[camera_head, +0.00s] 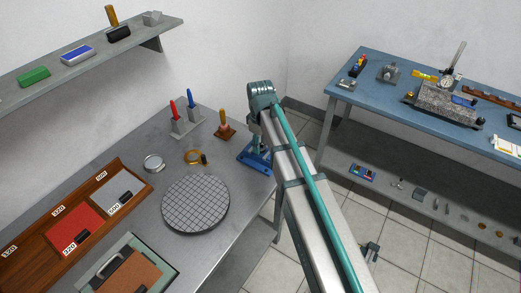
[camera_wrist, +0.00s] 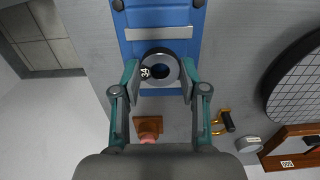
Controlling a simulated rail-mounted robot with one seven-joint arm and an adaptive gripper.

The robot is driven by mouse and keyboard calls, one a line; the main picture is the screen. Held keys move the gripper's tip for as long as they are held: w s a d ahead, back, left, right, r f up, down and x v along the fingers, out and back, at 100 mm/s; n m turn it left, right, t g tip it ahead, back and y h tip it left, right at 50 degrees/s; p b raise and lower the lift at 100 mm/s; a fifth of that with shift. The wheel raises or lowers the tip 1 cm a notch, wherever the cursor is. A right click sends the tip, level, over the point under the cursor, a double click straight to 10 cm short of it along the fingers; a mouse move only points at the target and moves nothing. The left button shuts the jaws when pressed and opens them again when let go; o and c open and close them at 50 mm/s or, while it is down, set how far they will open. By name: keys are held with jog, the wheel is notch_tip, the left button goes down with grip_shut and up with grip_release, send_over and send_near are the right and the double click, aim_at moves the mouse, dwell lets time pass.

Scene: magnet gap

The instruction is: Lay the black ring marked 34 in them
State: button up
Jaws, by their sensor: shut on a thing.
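In the wrist view the dark ring marked 34 (camera_wrist: 160,68) sits between the two teal fingers of my gripper (camera_wrist: 159,78). My gripper is shut on it, and its round face and white label are turned to the camera. Beyond the ring is a blue fixture (camera_wrist: 183,48) with a pale metal bar (camera_wrist: 159,33) across it. The fixture's blue base (camera_head: 250,158) also shows in the head view at the bench's right edge, under my arm. I cannot tell whether the ring touches the fixture. In the head view the ring is hidden.
A blue bench (camera_head: 385,62) stands at right, across a floor gap.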

jog(key=shift+r+p, duration=1.25)
jog(key=shift+r, duration=0.85)
